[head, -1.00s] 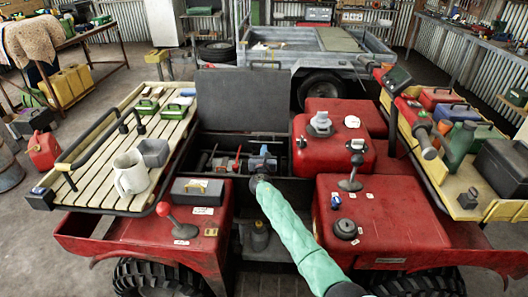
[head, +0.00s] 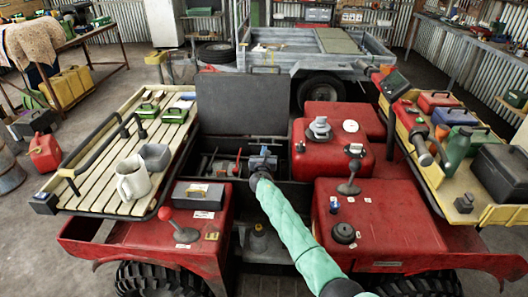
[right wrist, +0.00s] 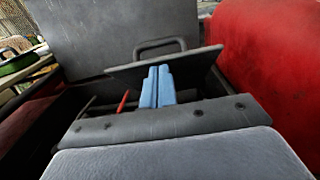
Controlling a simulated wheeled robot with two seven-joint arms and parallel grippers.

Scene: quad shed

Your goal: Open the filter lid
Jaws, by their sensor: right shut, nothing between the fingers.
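In the right wrist view, a small dark plate (right wrist: 125,70), probably the filter lid, is tilted up inside the open bay. A dark loop handle (right wrist: 160,45) shows just above it. My right gripper (right wrist: 158,72) has its blue fingers shut together and empty, and they overlap the plate. I cannot tell whether they touch it. In the head view my right gripper (head: 262,160) is over the open bay between the red body panels, and the plate is not clearly visible there. My left gripper is out of view.
A large grey panel (head: 243,105) stands upright behind the bay. A red rod (right wrist: 122,100) rises left of the fingers. A red tank (head: 318,156) borders the bay on the right, and a slatted rack (head: 100,185) with a mug (head: 132,178) is at left.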

